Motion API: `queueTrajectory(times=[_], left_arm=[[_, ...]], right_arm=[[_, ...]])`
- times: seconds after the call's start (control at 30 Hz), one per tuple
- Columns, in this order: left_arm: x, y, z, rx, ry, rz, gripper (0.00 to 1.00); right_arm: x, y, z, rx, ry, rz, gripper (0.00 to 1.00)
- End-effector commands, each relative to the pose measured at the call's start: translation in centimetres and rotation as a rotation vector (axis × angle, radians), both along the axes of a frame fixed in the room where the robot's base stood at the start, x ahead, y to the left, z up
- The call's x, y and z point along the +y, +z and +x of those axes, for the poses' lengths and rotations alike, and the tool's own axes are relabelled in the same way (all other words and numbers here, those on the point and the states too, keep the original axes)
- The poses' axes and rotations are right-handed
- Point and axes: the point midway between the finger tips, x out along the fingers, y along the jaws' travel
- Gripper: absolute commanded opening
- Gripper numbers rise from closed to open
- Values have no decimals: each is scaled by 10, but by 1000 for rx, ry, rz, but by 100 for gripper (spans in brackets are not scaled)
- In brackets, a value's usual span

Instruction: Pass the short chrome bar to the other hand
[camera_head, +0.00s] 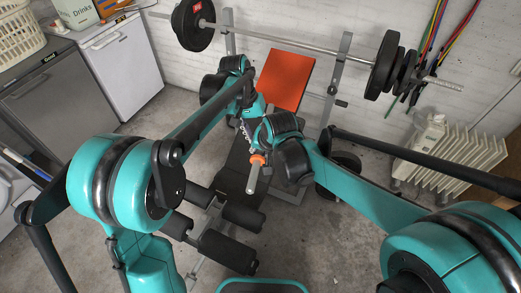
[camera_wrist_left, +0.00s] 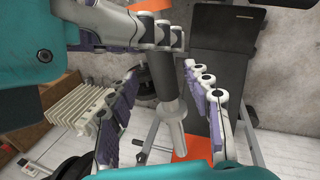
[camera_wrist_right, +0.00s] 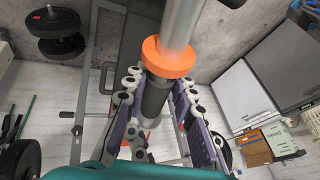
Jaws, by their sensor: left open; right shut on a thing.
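The short chrome bar (camera_head: 253,179) has a dark grey grip, an orange collar and bright metal ends. My right gripper (camera_head: 247,137) is shut on the dark grip just past the orange collar (camera_wrist_right: 168,57), as the right wrist view shows; the chrome end sticks out beyond the collar. My left gripper (camera_wrist_left: 160,75) is open. In the left wrist view its fingers stand on either side of the bar (camera_wrist_left: 172,118), with gaps, and the right gripper's fingers (camera_wrist_left: 172,36) show close by at the top. In the head view the left fingers are mostly hidden.
A black weight bench (camera_head: 243,172) with an orange pad (camera_head: 286,78) stands beneath and behind the grippers. A loaded barbell (camera_head: 290,42) rests across its rack. A white radiator (camera_head: 455,155) stands right; appliances (camera_head: 60,98) line the left. Bare concrete floor lies between.

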Motion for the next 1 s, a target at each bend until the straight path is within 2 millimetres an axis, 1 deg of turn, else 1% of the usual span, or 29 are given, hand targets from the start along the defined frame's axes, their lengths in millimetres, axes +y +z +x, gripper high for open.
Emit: queueTrajectory(times=[0.03, 0.2, 0.4, 0.57, 0.67, 0.77, 0.87, 1.0], left_arm=[[3, 10, 0, 0, 1, 0, 50], [12, 46, 2, 0, 1, 0, 50], [22, 80, 4, 1, 1, -1, 50], [25, 94, 3, -1, 0, 0, 50], [31, 98, -3, -15, 12, 6, 50], [43, 103, -19, -51, 40, 19, 50], [61, 105, -44, -110, 80, 41, 50], [86, 99, -86, -225, 130, 79, 50]], right_arm=[[0, 0, 0, -1, 0, 0, 0], [0, 0, 0, -1, 0, 0, 0], [0, 0, 0, -1, 0, 0, 0], [0, 0, 0, -1, 0, 0, 0], [0, 0, 0, -1, 0, 0, 0], [0, 0, 0, -1, 0, 0, 0], [0, 0, 0, -1, 0, 0, 0], [0, 0, 0, -1, 0, 0, 0]])
